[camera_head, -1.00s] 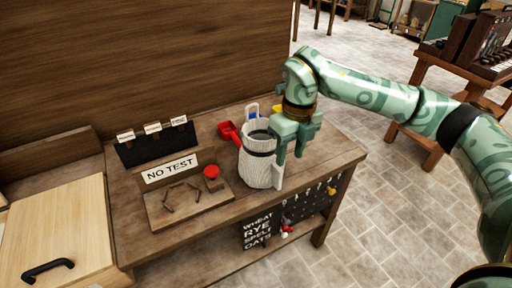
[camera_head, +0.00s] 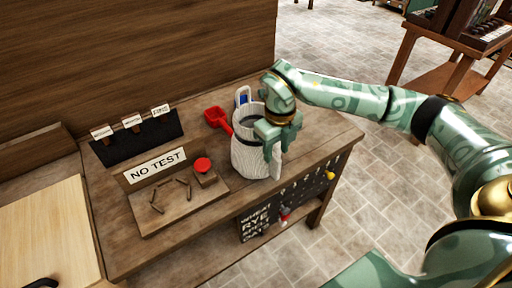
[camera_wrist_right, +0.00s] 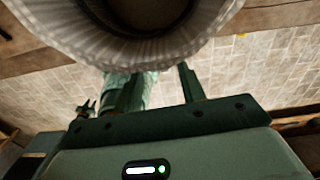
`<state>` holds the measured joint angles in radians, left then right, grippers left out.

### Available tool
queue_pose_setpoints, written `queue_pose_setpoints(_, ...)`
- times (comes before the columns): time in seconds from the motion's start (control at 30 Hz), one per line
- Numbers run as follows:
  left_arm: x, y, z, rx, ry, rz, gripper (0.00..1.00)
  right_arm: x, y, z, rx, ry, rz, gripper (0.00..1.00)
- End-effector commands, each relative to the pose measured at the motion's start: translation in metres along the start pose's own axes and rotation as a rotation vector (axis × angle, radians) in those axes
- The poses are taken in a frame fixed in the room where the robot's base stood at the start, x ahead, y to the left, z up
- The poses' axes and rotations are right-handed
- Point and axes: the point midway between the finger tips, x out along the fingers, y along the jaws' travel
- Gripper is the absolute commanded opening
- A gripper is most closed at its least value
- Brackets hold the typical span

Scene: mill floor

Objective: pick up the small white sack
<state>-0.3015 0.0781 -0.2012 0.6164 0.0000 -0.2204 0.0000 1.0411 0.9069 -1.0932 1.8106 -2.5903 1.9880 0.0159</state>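The small white sack (camera_head: 248,160) stands upright on the wooden bench, ribbed and whitish, with a dark band round it and its mouth open. In the right wrist view its rounded rim and wall (camera_wrist_right: 60,30) fill the top. My right gripper (camera_head: 279,143) hangs fingers down at the sack's right side, overlapping its edge. In the right wrist view my right gripper's fingers (camera_wrist_right: 158,85) are apart with floor showing between them. I cannot tell whether they touch the sack. My left gripper is not in view.
A red scoop (camera_head: 217,118) lies left of the sack. A board with a red button (camera_head: 203,165) and a "NO TEST" sign (camera_head: 156,165) is at the front left. Small labelled cards stand on a dark rack (camera_head: 140,140) behind. The bench top (camera_head: 325,135) is clear to the right.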

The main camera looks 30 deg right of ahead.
Motion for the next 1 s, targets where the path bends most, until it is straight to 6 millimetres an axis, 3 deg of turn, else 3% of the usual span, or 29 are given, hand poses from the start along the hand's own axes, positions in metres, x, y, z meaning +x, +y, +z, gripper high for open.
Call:
queue_pose_setpoints(0.3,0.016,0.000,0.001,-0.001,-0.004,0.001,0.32,0.048,-0.005,0.005,0.000,0.003,0.000,0.40)
queue_pose_setpoints(0.57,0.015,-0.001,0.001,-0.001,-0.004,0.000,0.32,0.051,-0.005,0.005,-0.001,0.000,0.000,0.40)
queue_pose_setpoints(0.6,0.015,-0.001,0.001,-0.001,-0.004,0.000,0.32,0.051,-0.005,0.005,-0.001,0.000,0.000,0.37)
queue_pose_setpoints(0.73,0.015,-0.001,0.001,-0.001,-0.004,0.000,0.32,0.051,-0.005,0.005,0.000,0.000,0.000,0.01)
queue_pose_setpoints(1.0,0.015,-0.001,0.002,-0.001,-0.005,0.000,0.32,0.050,-0.005,0.006,0.000,-0.003,0.000,0.00)
